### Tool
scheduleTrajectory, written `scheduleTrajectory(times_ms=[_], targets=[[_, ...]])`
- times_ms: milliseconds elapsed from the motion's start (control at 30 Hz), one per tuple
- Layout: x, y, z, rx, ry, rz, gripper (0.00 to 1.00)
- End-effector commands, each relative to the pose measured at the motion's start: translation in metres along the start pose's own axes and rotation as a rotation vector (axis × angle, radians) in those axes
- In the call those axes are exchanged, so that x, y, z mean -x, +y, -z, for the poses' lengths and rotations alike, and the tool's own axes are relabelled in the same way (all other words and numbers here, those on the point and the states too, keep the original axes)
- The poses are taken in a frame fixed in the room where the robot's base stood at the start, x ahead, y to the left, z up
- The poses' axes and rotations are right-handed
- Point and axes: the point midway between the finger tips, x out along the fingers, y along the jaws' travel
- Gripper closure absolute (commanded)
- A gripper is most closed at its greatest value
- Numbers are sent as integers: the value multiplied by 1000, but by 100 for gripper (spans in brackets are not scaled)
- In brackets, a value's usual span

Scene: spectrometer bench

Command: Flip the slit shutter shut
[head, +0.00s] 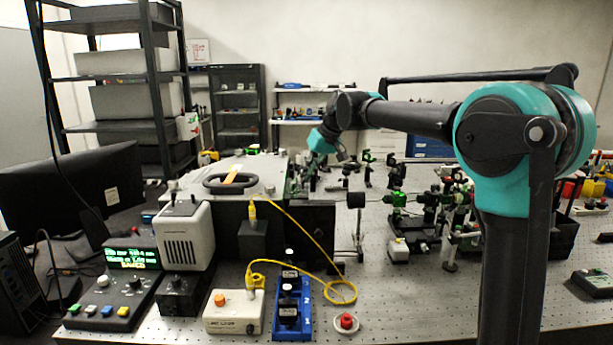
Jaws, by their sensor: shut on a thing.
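The spectrometer (215,187) is a large pale-topped box with a dark handle at the left of the bench. My gripper (303,178) is small in the head view, below the teal wrist, at the right end of this box. It looks shut on the slit shutter there. The shutter is mostly hidden by the fingers and dark parts, so I cannot tell whether it is up or down.
A yellow cable (315,235) loops from the box to a white unit (234,312) in front. A blue rack (291,310) and a red button (346,322) stand nearby. Optics mounts (440,215) crowd the right. The perforated bench (410,310) is clear at front centre.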

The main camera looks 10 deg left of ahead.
Motion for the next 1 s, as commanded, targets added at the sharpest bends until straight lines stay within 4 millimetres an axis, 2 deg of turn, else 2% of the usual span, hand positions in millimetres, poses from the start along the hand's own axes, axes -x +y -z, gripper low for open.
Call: scheduleTrajectory(times_ms=[467,500,567,867,1000], targets=[[-1,1,1,-6,-11,6,100],[-1,1,1,-6,-11,6,87],[-1,1,1,-6,-11,5,80],[0,1,1,-6,-12,5,80],[11,1,1,-7,-11,5,80]])
